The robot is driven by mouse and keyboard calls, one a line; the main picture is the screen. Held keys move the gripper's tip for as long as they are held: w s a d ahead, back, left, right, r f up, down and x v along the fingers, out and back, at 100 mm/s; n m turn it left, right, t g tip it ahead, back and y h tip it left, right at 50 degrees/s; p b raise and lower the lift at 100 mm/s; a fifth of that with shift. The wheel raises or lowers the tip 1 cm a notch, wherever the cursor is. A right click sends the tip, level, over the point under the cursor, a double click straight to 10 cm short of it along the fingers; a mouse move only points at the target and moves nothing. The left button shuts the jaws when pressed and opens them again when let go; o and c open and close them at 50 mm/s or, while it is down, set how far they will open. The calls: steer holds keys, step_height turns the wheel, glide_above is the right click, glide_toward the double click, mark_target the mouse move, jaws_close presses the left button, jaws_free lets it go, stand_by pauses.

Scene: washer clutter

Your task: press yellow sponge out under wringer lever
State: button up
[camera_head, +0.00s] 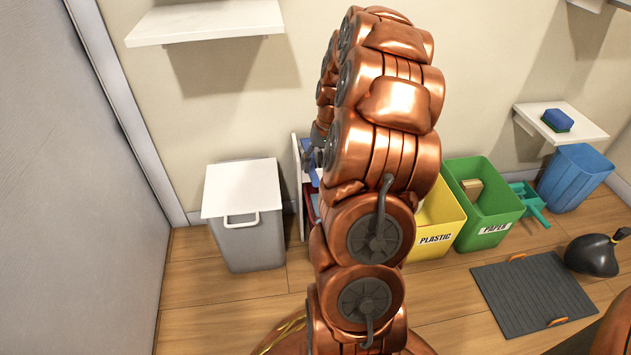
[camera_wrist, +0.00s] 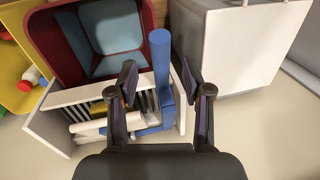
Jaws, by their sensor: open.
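In the wrist view, an upright blue bar (camera_wrist: 161,62), seemingly the wringer lever, stands between the fingers of my open gripper (camera_wrist: 159,80). I see a gap between the bar and each finger. Below it is a white slatted frame (camera_wrist: 48,128) with blue parts at its near side, seemingly the wringer. A yellow piece (camera_wrist: 97,109), likely the yellow sponge, shows inside the frame, partly hidden by my left finger. In the head view, my arm hides most of the wringer; only a white edge (camera_head: 297,165) and some blue show beside it.
A red bin (camera_wrist: 47,42) with a pale blue inside adjoins the white frame. A white-lidded grey bin (camera_head: 245,235) stands left of my arm. Yellow (camera_head: 433,222) and green (camera_head: 487,209) bins, a dark mat (camera_head: 530,293) and a black kettle-like object (camera_head: 592,256) are to the right.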

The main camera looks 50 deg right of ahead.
mark_target(316, 176)
steer(key=f, duration=0.1)
steer(key=f+b, duration=0.1)
steer(key=f, duration=0.3)
steer(key=shift+w+a+f+b, duration=0.15)
steer(key=shift+w+a+b, duration=0.15)
steer(key=shift+a+b, duration=0.1)
jaws_close()
steer(key=shift+d, duration=0.1)
